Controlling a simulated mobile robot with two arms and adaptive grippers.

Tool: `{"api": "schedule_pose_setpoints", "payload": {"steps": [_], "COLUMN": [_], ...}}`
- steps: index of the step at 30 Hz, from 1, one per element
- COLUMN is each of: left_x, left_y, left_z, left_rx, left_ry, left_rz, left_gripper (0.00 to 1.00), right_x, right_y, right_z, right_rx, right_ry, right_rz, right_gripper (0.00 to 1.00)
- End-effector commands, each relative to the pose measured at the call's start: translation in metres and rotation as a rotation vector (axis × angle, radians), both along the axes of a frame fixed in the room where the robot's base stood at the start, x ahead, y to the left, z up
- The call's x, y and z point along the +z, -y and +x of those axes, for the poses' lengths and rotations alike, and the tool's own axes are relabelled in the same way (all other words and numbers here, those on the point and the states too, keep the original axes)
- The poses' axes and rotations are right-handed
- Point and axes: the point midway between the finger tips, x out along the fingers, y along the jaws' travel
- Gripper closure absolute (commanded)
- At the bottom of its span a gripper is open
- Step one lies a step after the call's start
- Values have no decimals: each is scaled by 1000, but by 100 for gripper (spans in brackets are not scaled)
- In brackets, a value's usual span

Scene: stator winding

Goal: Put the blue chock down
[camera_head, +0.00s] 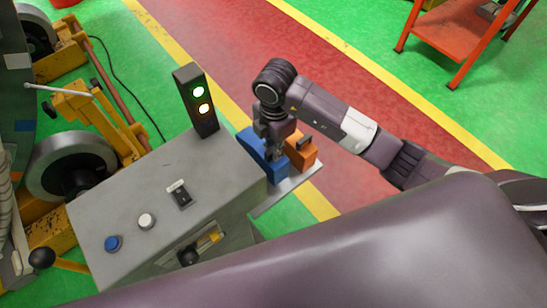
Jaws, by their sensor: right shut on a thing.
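The blue chock (254,151) is at the right end of the grey control cabinet, over or on a small grey metal shelf (287,194). My right gripper (275,152) points down and is shut on the blue chock. I cannot tell whether the chock touches the shelf, as its lower edge is partly hidden. An orange chock (304,158) stands on the shelf just right of the blue one. My left gripper is not in view.
The grey control cabinet (150,190) carries buttons, a switch and a signal light (196,100) with green and orange lamps. Yellow machinery with wheels (72,165) stands at the left. An orange-red table (462,32) stands far right. The red floor lane is clear.

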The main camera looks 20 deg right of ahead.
Motion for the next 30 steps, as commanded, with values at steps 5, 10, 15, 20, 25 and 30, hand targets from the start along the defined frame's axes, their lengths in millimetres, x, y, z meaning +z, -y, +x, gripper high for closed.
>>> {"api": "schedule_pose_setpoints", "payload": {"steps": [5,10,15,20,25,30], "left_x": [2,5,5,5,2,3], "left_y": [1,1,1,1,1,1], "left_z": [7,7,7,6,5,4], "left_rx": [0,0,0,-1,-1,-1], "left_ry": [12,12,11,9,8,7], "left_rz": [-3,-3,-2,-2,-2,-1], "left_gripper": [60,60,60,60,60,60], "right_x": [-12,-38,-49,-48,-52,-52], "right_y": [-1,-1,-1,-1,-1,0], "right_z": [1,0,1,1,1,0], "right_rx": [0,-1,1,1,1,0], "right_ry": [2,1,3,4,3,1], "right_rz": [2,1,2,3,2,0], "right_gripper": [100,100,100,100,100,70]}}
